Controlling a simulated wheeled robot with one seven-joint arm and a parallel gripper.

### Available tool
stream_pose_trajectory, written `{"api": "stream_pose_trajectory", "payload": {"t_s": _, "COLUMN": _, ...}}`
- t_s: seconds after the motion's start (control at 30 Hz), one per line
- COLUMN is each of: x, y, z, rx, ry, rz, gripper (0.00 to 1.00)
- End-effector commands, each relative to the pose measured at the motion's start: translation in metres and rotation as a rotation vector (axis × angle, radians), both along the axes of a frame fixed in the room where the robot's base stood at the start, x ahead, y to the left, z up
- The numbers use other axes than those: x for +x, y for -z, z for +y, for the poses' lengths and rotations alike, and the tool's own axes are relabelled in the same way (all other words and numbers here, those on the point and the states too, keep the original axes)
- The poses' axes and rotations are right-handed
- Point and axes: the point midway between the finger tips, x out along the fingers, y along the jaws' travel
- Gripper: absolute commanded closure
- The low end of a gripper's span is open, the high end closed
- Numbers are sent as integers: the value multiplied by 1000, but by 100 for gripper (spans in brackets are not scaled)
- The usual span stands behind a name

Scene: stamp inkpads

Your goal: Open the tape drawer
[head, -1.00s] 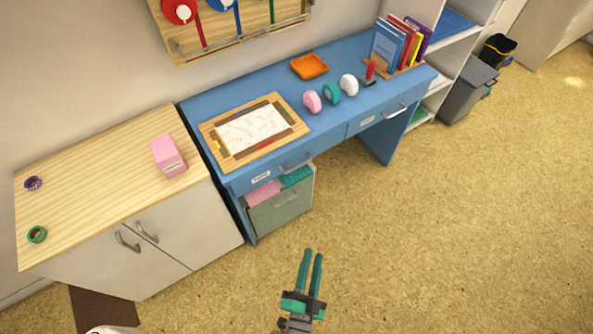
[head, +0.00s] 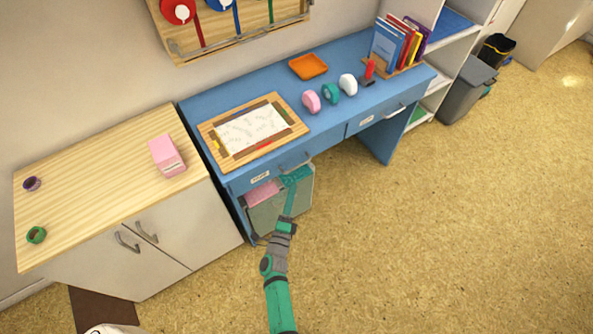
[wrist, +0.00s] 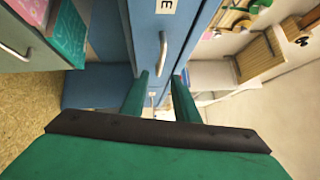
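The blue desk (head: 335,80) has two shut drawers, each with a white label and a metal handle. The left drawer's handle (head: 296,164) is the one nearest my gripper (head: 291,188). In the wrist view the handle (wrist: 162,52) lies ahead of my gripper (wrist: 160,78), between the lines of its two green fingers. A white label (wrist: 167,6) there shows a letter E; the rest is cut off. My gripper is open and empty. I cannot tell whether the fingertips reach around the handle. The right drawer's handle (head: 396,111) is farther off.
Below the left drawer, a grey-green file drawer (head: 270,218) stands open, holding pink and teal items, close beside my arm. On the desk are a clipboard-like board (head: 215,130), tape dispensers (head: 331,94) and an orange tray (head: 308,66). The floor to the right is clear.

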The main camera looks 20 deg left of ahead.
Motion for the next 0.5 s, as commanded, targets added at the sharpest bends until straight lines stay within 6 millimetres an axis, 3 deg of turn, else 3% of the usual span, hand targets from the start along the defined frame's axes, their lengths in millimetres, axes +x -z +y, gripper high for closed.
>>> {"api": "stream_pose_trajectory", "payload": {"t_s": 0.3, "x": 56, "y": -9, "z": 7, "rx": -1, "ry": 0, "rz": -2, "gripper": 72}}
{"api": "stream_pose_trajectory", "payload": {"t_s": 0.5, "x": 80, "y": -12, "z": 10, "rx": -2, "ry": 0, "rz": -2, "gripper": 72}}
